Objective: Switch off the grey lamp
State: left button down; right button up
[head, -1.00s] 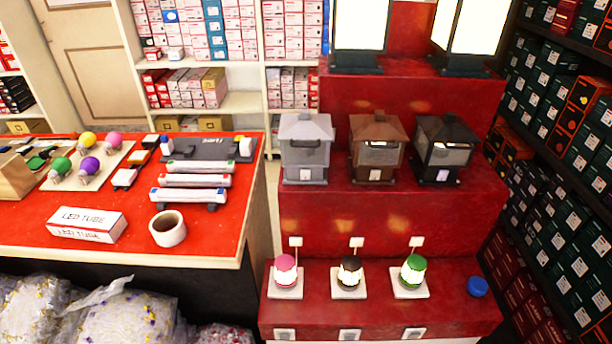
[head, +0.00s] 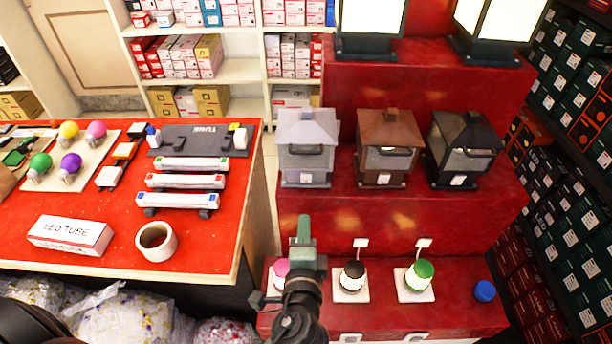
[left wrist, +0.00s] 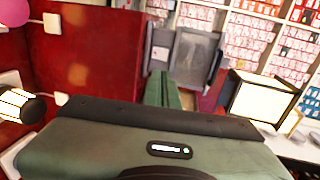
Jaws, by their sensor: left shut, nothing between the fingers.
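The grey lamp (head: 306,150) is a house-shaped lantern with a peaked roof, standing upright at the left end of the middle red step. A small pale square sits low on its front. Its window looks dull grey; I cannot tell if it is lit. It also shows in the left wrist view (left wrist: 198,58), beyond my fingers. My left gripper (head: 303,229) is shut and empty, its green fingers below and in front of the lamp, apart from it in the head view. In the left wrist view the fingers (left wrist: 164,88) also show together. My right gripper is out of view.
A brown lantern (head: 385,150) and a black lantern (head: 462,152) stand right of the grey one. On the lower step are pink (head: 281,270), black (head: 353,275) and green (head: 419,274) small lamps; my left arm partly covers the pink one. A red table (head: 95,215) stands left.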

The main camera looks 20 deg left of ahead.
pick_arm(q)
jog(key=shift+s+d, duration=0.1)
jog(key=p, duration=0.4)
send_near(306, 175)
jog(key=x, duration=0.5)
jog(key=shift+f, duration=0.3)
jog(key=shift+w+f, duration=0.1)
jog(key=shift+w, duration=0.75)
jog(key=shift+a, duration=0.25)
jog(key=shift+w+r, duration=0.25)
jog(key=shift+w, duration=0.05)
jog(key=shift+f, duration=0.1)
jog(key=shift+a, duration=0.1)
